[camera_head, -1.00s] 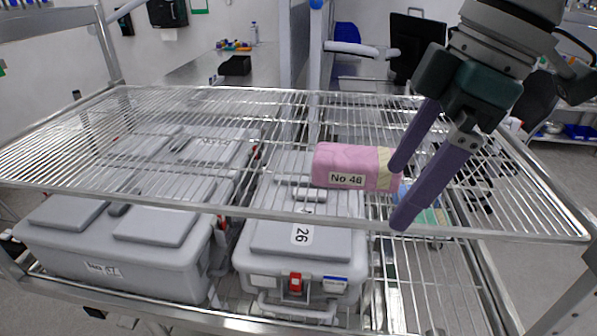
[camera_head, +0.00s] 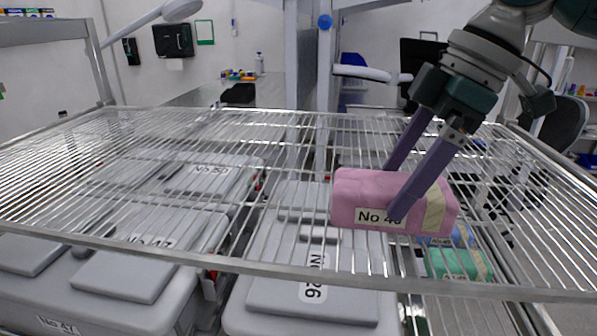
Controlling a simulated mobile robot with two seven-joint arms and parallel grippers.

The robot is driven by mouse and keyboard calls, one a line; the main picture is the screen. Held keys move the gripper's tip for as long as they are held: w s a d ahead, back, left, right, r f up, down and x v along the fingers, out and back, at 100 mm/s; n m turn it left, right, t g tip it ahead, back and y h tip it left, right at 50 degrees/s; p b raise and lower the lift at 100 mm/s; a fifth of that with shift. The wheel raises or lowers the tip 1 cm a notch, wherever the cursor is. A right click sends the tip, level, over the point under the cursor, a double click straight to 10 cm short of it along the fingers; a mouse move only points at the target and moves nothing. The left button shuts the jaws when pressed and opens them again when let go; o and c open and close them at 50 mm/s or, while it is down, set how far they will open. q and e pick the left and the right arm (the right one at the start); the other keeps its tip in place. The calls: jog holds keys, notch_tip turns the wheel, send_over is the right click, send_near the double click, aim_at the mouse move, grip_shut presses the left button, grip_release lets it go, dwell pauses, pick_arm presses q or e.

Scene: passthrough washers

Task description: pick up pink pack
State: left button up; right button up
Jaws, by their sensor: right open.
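The pink pack (camera_head: 355,190), with a white label reading "No 4" and a second digit partly covered, lies on the upper wire shelf (camera_head: 200,240) right of centre. A pale yellow band runs around its right end. My right gripper (camera_head: 392,190) comes in from the upper right. Its two purple fingers are apart, one in front of the pack and one behind it, so the pack sits between them. The front finger hides part of the label. Whether the fingers touch the pack cannot be told. My left gripper is not in view.
Grey lidded boxes (camera_head: 125,272) stand on the level below, seen through the wires. Green (camera_head: 462,264) and blue packs lie below at the right. The left and middle of the upper shelf are clear. A metal post (camera_head: 324,90) rises behind the shelf.

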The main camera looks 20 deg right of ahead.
jog(key=shift+x, duration=0.8)
jog(key=c, duration=1.3)
jog(key=shift+w, duration=0.1)
jog(key=shift+c, duration=0.2)
jog(key=shift+r, duration=0.2)
